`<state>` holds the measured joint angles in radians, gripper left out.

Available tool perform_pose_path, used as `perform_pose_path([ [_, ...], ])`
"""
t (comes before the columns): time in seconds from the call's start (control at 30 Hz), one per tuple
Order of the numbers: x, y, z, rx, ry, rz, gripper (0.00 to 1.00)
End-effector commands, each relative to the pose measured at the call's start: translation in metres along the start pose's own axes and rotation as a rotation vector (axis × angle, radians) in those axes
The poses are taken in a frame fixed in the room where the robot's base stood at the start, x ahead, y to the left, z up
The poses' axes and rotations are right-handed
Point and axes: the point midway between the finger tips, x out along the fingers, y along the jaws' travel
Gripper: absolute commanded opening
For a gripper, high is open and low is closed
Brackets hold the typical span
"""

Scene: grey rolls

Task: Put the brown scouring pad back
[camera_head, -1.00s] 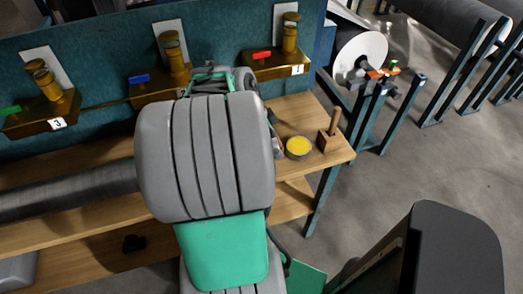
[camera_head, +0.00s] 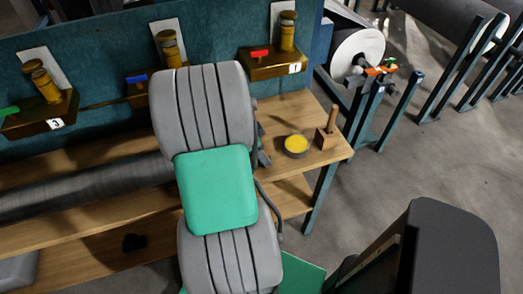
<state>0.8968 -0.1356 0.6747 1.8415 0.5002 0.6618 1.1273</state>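I cannot make out the brown scouring pad anywhere in the head camera view. My own arm, with grey ribbed covers and a green panel, stands in the middle of the picture and hides part of the workbench (camera_head: 110,222) behind it. My gripper does not show; only a small dark part sticks out at the arm's right edge, too little to identify. What the gripper may hold is hidden too.
A round tin with yellow contents (camera_head: 296,146) and a wooden block with an upright handle (camera_head: 328,130) stand at the bench's right end. A long grey roll (camera_head: 85,190) lies left. Brass boxes carry red (camera_head: 270,66), blue and green tags. A white-ended roll (camera_head: 357,55) stands behind.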

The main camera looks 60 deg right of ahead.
Motion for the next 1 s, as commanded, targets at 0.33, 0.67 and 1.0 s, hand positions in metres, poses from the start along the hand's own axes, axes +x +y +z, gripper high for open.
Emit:
perform_pose_path([
  [0.33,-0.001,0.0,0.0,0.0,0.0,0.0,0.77],
  [0.67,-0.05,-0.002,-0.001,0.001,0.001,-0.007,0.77],
  [1.0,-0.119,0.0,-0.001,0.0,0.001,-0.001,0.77],
])
